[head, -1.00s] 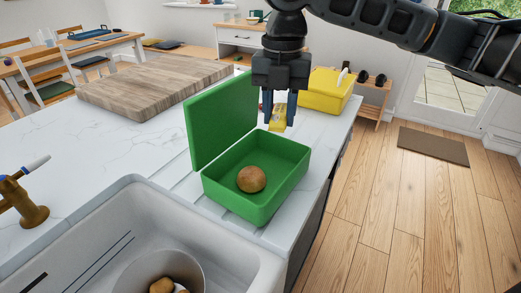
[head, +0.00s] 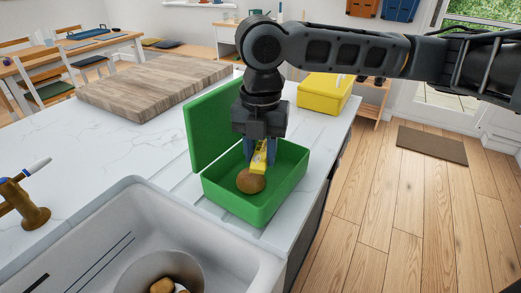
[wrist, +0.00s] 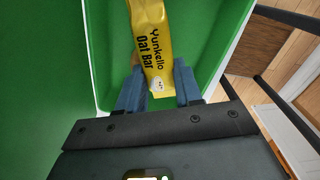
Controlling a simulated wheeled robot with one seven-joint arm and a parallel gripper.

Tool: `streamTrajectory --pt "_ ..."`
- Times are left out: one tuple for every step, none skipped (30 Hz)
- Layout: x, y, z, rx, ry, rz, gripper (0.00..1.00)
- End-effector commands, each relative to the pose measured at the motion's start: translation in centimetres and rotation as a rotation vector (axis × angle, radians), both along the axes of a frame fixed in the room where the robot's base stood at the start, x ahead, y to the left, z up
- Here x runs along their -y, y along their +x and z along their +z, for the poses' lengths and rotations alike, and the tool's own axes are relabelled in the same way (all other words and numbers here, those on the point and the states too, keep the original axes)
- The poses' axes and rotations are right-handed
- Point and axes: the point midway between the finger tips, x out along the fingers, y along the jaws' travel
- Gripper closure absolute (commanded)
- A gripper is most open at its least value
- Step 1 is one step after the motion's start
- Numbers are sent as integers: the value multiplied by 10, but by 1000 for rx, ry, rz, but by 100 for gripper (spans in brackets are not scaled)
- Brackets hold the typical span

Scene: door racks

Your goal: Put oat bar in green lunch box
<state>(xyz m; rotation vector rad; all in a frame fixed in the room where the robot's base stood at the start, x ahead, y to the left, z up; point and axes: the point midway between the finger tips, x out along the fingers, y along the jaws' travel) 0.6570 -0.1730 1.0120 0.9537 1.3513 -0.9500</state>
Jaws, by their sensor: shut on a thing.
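The oat bar is a yellow wrapped bar (head: 259,158) with dark lettering. My gripper (head: 259,160) is shut on it and holds it inside the open green lunch box (head: 262,212), behind a round brown item (head: 250,182). In the wrist view the oat bar (wrist: 153,45) stands up between the blue fingers (wrist: 155,90), with the green walls around it. Whether the bar touches the box floor cannot be told. The box's lid (head: 205,133) stands upright on its left side.
A yellow box (head: 325,92) stands behind the lunch box on the right. A wooden board (head: 155,88) lies at the back left. A white sink (head: 100,235) with a round bowl (head: 160,275) is in front. The counter's right edge is close to the lunch box.

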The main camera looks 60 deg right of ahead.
Motion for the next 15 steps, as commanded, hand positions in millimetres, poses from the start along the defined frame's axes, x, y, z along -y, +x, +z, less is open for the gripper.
streamTrajectory --pt "0 0 -1 0 0 0 96" --pt "0 0 -3 0 0 0 96" --pt "0 0 -4 0 0 0 96" --pt "0 0 -5 0 0 0 96" --pt "0 0 -6 0 0 0 96" --pt "0 0 -7 0 0 0 96" --pt "0 0 -7 0 0 0 96" --pt "0 0 -8 0 0 0 96" --pt "0 0 -9 0 0 -1 96" --pt "0 0 -10 0 0 -1 96" --pt "0 0 -11 0 0 -1 96" --pt "0 0 -12 0 0 -1 96" --pt "0 0 -12 0 0 -1 96" --pt "0 0 -12 0 0 -1 96" --pt "0 0 -12 0 -1 -1 96"
